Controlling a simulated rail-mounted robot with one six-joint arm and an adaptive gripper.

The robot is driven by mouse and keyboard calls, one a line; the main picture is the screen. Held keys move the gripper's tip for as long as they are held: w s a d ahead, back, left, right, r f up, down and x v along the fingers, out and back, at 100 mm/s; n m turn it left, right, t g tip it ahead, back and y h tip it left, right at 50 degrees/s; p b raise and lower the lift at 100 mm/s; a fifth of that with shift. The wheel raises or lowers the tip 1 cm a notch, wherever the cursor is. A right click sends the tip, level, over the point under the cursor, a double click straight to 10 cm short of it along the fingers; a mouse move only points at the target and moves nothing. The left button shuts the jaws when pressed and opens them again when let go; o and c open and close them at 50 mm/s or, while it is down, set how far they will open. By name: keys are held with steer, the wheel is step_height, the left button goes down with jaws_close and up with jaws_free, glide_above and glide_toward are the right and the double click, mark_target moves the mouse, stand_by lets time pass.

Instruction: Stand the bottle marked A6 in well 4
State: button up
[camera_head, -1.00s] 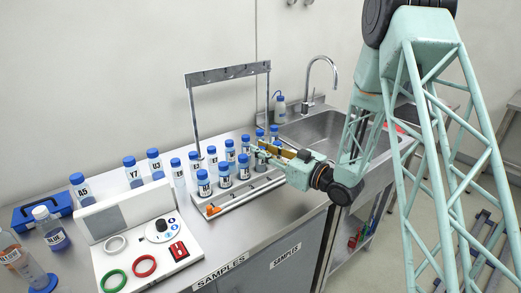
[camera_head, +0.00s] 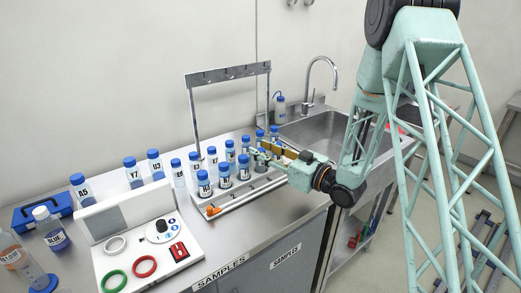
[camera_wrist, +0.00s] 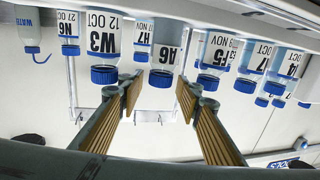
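The bottle marked A6 (camera_wrist: 164,58) has a blue cap. In the wrist view, where bottles appear cap down, it stands in the gap between my fingers. My gripper (camera_wrist: 160,82) is open, with a ribbed finger on each side of A6 and a visible gap to its cap. In the head view my gripper (camera_head: 265,152) is at the right end of the grey rack (camera_head: 237,199), among blue-capped bottles; its fingers partly hide the bottles there. I cannot read A6 or any well number in the head view, so I cannot tell which is well 4.
Bottle W3 (camera_wrist: 103,40) and another bottle (camera_wrist: 215,55) stand close on either side of A6. Several bottles fill the rack. A control panel (camera_head: 148,243) is at left, a metal frame (camera_head: 228,74) behind, and a sink (camera_head: 325,130) at right.

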steer(key=p+v, duration=0.1)
steer(key=v, duration=1)
steer(key=shift+d, duration=0.15)
steer(key=shift+r, duration=0.1)
stand_by(0.8)
